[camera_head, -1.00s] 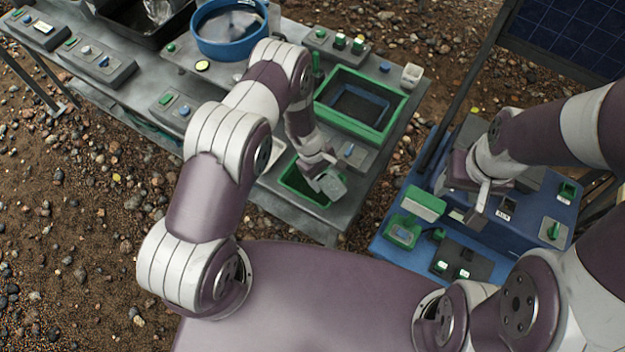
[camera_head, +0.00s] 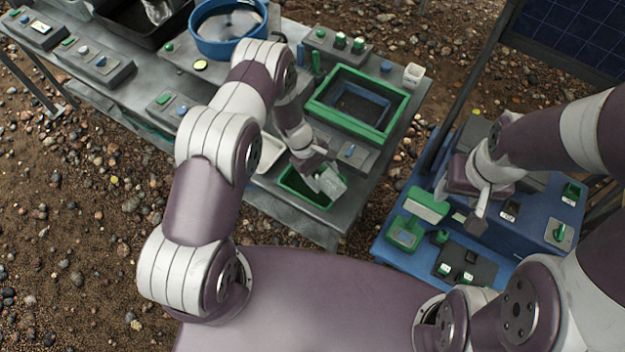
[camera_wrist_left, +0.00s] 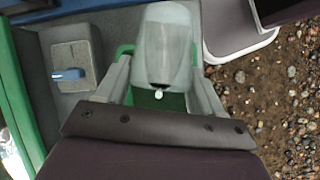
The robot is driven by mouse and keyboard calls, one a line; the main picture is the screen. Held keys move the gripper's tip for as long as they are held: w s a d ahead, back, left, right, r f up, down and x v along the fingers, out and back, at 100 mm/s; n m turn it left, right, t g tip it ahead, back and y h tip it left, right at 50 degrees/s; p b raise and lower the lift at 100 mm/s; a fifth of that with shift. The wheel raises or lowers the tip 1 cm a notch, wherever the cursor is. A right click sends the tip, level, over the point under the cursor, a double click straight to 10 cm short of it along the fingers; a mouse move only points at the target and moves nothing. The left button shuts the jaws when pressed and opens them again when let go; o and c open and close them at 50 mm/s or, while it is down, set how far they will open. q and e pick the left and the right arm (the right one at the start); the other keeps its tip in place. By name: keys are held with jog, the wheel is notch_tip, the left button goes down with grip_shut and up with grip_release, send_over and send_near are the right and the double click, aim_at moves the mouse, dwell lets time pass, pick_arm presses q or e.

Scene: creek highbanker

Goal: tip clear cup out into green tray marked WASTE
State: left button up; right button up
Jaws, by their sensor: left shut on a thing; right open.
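The clear cup (camera_head: 333,184) looks greyish and is held tilted over the small green tray (camera_head: 290,184) at the table's near edge. My left gripper (camera_head: 320,177) is shut on the cup. In the left wrist view the cup (camera_wrist_left: 167,45) sits between the fingers (camera_wrist_left: 160,78), with the green tray (camera_wrist_left: 145,98) below it. A small pale piece (camera_wrist_left: 158,94) shows by the cup's end; I cannot tell whether it is in the cup or the tray. No WASTE lettering is readable. My right gripper (camera_head: 478,208) is open over the blue table.
A larger green-rimmed tray (camera_head: 402,112) lies behind the small one. A switch box (camera_head: 350,152) stands between them, also in the left wrist view (camera_wrist_left: 75,62). A white dish (camera_head: 268,158) is left of the small tray. The blue table (camera_head: 392,258) holds several green-and-black items.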

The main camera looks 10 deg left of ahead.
pick_arm(q)
jog(key=shift+w+a+f+b, duration=0.1)
jog(key=shift+a+f+b, duration=0.1)
jog(key=shift+b, duration=0.4)
jog(key=shift+w+g+h+b, duration=0.1)
jog(key=shift+g+h+b, duration=0.2)
jog(key=shift+h+b, duration=0.25)
jog(key=shift+a+r+h+b, duration=0.1)
jog(key=shift+r+h+b, duration=0.05)
jog(key=shift+h+b, duration=0.15)
jog(key=shift+r, duration=0.1)
